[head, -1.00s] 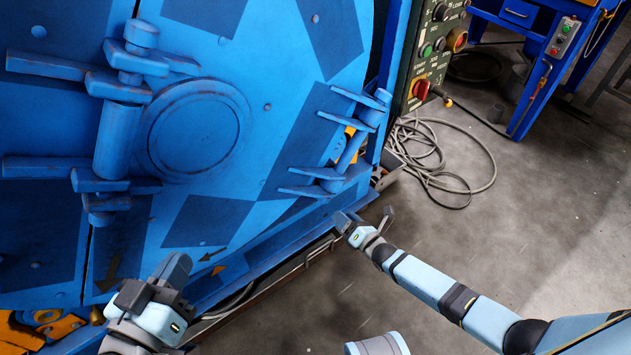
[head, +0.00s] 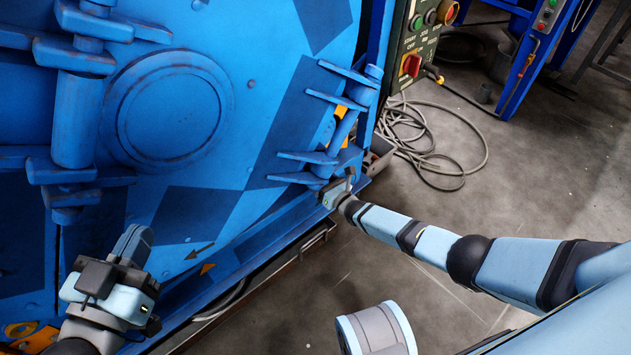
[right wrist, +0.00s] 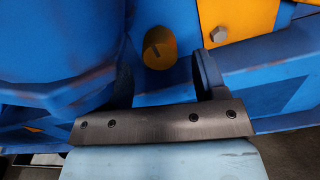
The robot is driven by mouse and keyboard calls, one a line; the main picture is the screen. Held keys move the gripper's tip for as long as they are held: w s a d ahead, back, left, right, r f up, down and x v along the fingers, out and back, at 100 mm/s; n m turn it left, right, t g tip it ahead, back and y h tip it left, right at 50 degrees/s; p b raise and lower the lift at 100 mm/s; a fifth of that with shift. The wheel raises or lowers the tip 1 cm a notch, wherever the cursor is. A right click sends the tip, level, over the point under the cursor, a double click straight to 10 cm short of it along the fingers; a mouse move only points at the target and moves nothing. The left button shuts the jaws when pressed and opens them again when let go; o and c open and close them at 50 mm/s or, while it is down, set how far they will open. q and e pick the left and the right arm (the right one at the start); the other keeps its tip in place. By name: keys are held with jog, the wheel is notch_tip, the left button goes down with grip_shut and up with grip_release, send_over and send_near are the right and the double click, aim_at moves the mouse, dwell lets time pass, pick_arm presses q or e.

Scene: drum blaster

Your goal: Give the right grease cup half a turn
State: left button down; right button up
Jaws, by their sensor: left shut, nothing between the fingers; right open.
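I cannot make out the cup for sure there. My left gripper (head: 133,240) is shut and empty in front of the blue drum door (head: 205,215).
An orange plate with a bolt (right wrist: 218,34) lies beside the cup. The green control box (head: 418,40) stands behind the hinge, with a loose grey cable (head: 435,165) on the floor. A lower blue ledge (head: 285,222) runs below the door.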

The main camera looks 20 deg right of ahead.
jog(key=x, duration=0.2)
jog(key=shift+w+a+b, duration=0.1)
jog(key=shift+w+b, duration=0.15)
jog(key=shift+b, duration=0.15)
jog(key=c, duration=0.9)
pick_arm(q)
jog(key=shift+w+a+r+m+h, duration=0.2)
jog(key=shift+w+a+m+h, duration=0.15)
jog(key=shift+m, duration=0.35)
pick_arm(e)
jog(key=m, duration=0.4)
jog(key=o, duration=0.9)
pick_arm(q)
jog(key=shift+d+r, duration=0.1)
